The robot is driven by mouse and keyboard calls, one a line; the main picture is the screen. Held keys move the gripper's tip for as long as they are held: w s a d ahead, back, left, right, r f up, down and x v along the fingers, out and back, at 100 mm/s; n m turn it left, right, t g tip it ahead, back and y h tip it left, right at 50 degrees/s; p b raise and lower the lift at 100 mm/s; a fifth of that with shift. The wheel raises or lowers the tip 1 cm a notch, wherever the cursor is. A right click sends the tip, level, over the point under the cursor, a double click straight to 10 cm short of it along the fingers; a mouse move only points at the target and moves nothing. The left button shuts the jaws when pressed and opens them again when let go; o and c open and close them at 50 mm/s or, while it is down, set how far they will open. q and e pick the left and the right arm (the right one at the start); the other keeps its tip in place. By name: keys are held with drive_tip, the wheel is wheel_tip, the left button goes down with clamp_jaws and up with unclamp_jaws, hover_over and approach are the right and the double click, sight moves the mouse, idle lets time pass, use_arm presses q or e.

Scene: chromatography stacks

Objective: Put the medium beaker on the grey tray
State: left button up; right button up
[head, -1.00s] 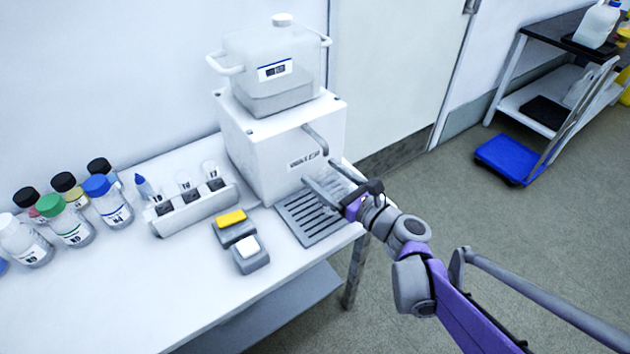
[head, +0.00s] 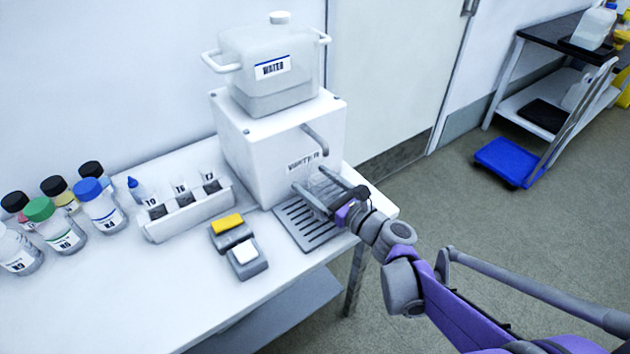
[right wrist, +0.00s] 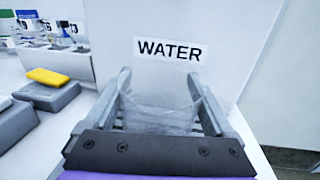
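My right gripper (head: 308,180) reaches in from the right under the spout of the white water dispenser (head: 262,165). Its two fingers stand on either side of a clear beaker (head: 327,186) and appear shut on it. In the right wrist view the beaker (right wrist: 158,112) sits between the fingers (right wrist: 158,78), facing the WATER label. The grey slotted tray (head: 296,226) lies in front of the dispenser, below the gripper. The beaker is over its back part; I cannot tell whether it touches the slats. My left gripper is out of view.
A water tank (head: 268,70) stands on the dispenser. Left of the tray are two small grey blocks with a yellow pad (head: 227,224) and a white pad (head: 245,254), a grey rack (head: 190,215) and several capped bottles (head: 62,225). The table's front left is clear.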

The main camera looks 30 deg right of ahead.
sight(336, 197)
drive_tip(key=shift+o, duration=0.5)
drive_tip(key=shift+r, duration=0.2)
drive_tip(key=shift+s+d, duration=0.1)
drive_tip(key=shift+s, duration=0.2)
drive_tip(key=p+v, duration=0.2)
drive_tip(key=v, duration=0.9)
drive_tip(key=shift+s, duration=0.2)
